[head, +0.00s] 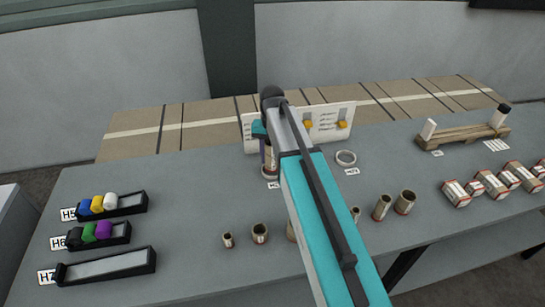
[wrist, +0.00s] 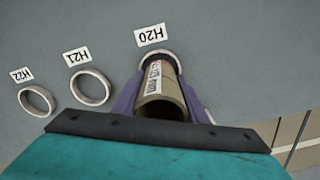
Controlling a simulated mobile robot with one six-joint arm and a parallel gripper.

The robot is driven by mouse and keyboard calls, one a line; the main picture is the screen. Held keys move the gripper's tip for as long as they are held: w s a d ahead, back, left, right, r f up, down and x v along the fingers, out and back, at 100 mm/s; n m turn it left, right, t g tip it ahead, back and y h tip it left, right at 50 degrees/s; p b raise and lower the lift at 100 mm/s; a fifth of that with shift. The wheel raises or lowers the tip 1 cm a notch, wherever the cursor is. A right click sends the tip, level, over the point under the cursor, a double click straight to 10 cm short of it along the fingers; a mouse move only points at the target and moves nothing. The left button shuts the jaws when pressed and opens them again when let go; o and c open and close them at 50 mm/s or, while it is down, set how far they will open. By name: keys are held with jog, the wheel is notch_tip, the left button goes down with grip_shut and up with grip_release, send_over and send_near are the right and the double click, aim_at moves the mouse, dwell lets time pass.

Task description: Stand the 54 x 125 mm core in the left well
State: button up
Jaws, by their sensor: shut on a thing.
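My gripper (wrist: 160,92) is shut on a brown cardboard core (wrist: 162,106) with a white printed label, one finger on each side. The core also shows, partly hidden, in the head view (head: 269,157). Its far end is at the left well (wrist: 176,57), a pale ring beside the tag H20. The ring shows around that end, and in the head view it shows at the core's foot (head: 268,174). I cannot tell how deep the core sits. The H21 ring (wrist: 91,87) and H22 ring (wrist: 36,101) are empty.
Several other cores, such as a wide one (head: 405,202), stand along the front of the grey table. Black trays (head: 107,265) are at the left. A wooden rack (head: 465,137) and several boxes (head: 456,193) are at the right. A white board (head: 330,122) stands behind the wells.

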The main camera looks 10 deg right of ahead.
jog(key=shift+f, duration=0.2)
jog(key=shift+f+b, duration=0.35)
jog(key=shift+f, duration=0.45)
jog(key=shift+f, duration=0.2)
dwell(0.6)
jog(key=o, duration=1.1)
jog(key=shift+r, duration=0.15)
jog(key=shift+r+p, duration=4.3)
jog(key=shift+r, duration=2.45)
jog(key=shift+s, duration=0.1)
